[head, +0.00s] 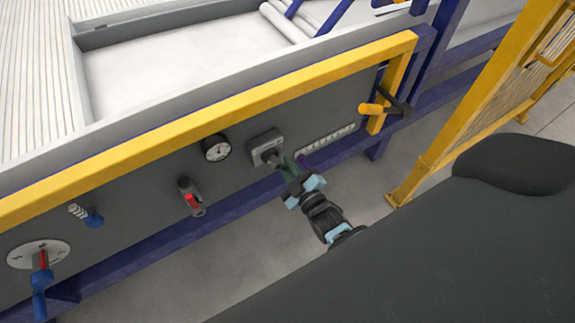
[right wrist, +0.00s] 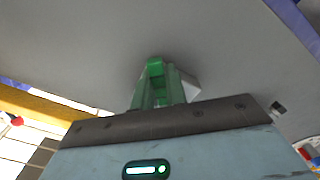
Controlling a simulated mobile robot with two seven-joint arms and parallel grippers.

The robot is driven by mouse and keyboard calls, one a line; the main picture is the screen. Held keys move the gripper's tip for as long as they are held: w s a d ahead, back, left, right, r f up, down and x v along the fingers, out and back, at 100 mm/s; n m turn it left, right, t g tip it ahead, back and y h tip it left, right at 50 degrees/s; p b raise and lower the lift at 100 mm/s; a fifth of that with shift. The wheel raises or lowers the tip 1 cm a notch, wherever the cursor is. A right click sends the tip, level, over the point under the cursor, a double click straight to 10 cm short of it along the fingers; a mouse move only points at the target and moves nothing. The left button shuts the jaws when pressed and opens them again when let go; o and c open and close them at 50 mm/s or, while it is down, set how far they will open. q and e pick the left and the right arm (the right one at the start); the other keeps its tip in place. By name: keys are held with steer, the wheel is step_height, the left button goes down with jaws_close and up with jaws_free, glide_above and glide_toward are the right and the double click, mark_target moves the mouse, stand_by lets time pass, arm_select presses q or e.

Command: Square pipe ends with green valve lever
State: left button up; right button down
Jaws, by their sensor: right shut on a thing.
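The green valve lever (right wrist: 155,82) fills the middle of the right wrist view, in front of the grey panel. In the head view a dark green part (head: 287,172) shows just below a grey box with a dark knob (head: 266,147) on the panel. My right gripper (head: 295,168) reaches up to it from below and is shut on the lever. The gripper's body hides part of the lever in both views. Pale pipes (head: 285,22) lie at the top of the head view, partly cut off. My left gripper is not in view.
The grey panel has a yellow rail (head: 200,130) above it. A pressure gauge (head: 216,148), a red-and-grey switch (head: 190,197), a round dial with red and blue handle (head: 38,254) and a yellow-tipped lever (head: 372,109) are on or beside it. A yellow fence (head: 470,105) stands at right.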

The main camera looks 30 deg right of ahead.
steer(key=c, duration=1.4)
jaws_free()
steer(key=shift+c, duration=0.2)
steer(key=shift+s, duration=0.1)
steer(key=s, duration=0.7)
steer(key=shift+s+d+p, duration=0.2)
steer(key=shift+s+p, duration=0.1)
steer(key=shift+p, duration=0.1)
